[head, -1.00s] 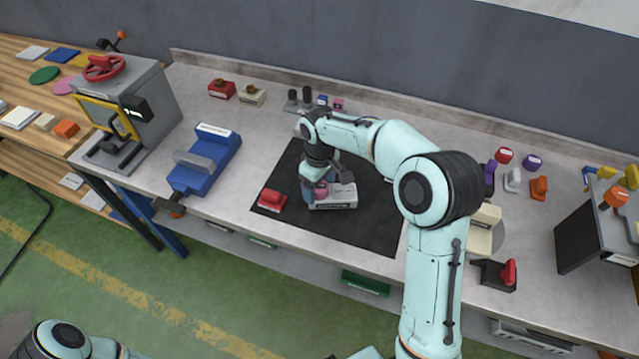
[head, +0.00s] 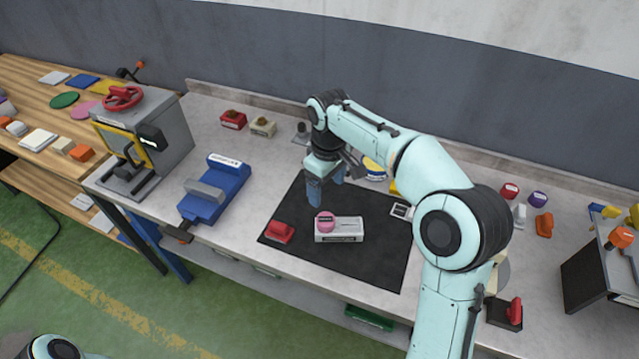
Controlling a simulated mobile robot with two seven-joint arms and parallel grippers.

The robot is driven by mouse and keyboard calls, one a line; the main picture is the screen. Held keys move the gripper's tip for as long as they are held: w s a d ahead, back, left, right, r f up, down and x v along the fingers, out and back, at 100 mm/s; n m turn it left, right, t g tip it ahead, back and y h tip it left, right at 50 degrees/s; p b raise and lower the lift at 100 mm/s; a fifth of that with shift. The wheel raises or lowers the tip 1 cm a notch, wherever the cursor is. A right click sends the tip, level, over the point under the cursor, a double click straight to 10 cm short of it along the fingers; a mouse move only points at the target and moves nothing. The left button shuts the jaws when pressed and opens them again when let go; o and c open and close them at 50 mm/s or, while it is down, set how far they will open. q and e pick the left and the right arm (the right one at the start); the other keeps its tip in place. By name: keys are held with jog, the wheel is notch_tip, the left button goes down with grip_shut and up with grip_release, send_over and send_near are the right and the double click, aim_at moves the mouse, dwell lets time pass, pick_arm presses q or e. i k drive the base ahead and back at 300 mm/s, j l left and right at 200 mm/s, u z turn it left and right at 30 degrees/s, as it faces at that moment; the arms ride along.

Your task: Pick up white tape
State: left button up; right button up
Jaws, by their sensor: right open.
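I cannot tell for sure which thing is the white tape. A pale grey-white block (head: 347,230) lies on the black mat (head: 375,265), with a round pink piece (head: 326,222) on its left end. A small white item (head: 519,214) stands at the right of the bench. My right gripper (head: 327,186) is open and empty, pointing down over the back left of the mat, behind the block and apart from it. My left gripper is out of view; only part of my left arm shows at the bottom left.
A red piece (head: 280,232) lies on the mat left of the block. A blue vise (head: 213,192) stands further left, beside a grey machine (head: 150,138). Red (head: 509,191), purple (head: 537,199) and orange (head: 544,225) items sit at the right. The mat's front is clear.

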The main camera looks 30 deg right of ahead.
aim_at(402, 213)
jog(key=k, duration=1)
